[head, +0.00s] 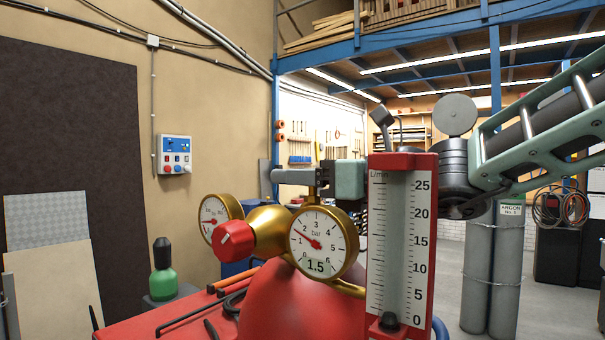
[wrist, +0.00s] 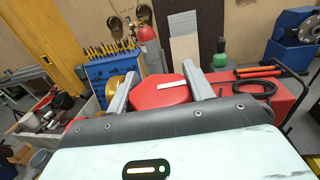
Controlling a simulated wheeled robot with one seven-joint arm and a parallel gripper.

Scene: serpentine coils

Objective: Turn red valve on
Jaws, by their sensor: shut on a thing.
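The red valve knob (head: 236,240) with a white mark sits at the left end of a gold regulator body (head: 267,229). In the head view, my gripper (head: 285,176) points left, above and to the right of this knob, behind the gauge. In the wrist view, my fingers (wrist: 160,70) are apart, with a red round part (wrist: 148,93) bearing a pale bar between them. The contact is not clear in either view. A gold round gauge shows beside the left finger. The front gauge (head: 323,242) reads 1.5 bar.
A flowmeter (head: 400,240) stands right of the gauge, its black float near zero. A second gauge (head: 219,218) is at the left. Grey cylinders (head: 492,270) stand at right.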

